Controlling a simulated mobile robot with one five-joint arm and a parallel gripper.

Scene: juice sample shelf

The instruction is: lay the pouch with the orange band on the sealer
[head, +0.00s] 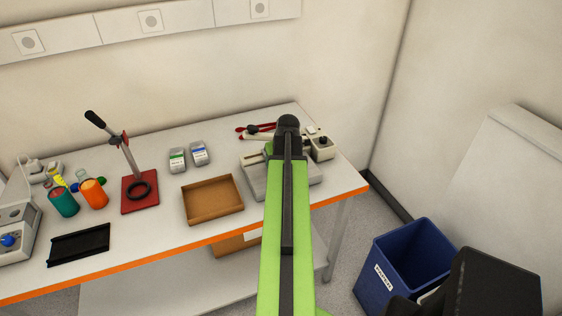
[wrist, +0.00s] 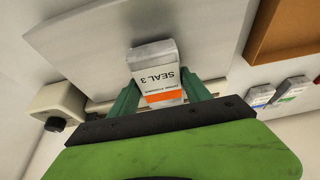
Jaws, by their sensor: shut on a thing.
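My gripper (wrist: 162,90) is shut on the pouch with the orange band (wrist: 152,56). The pouch is a small white pack with black print reading "SEAL 3", held between the two green fingers. The sealer (wrist: 90,35) shows as a pale grey body behind the pouch in the wrist view. In the head view the sealer (head: 254,181) stands at the right part of the bench, partly covered by my arm, which hides the gripper and pouch there. The pouch is over the sealer; I cannot tell whether they touch.
A pouch with a green band (head: 177,160) and one with a blue band (head: 199,153) stand left of the sealer. An empty brown tray (head: 213,219) lies near the front edge. A press with a red base (head: 133,207) is further left. A blue bin (head: 374,285) stands on the floor.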

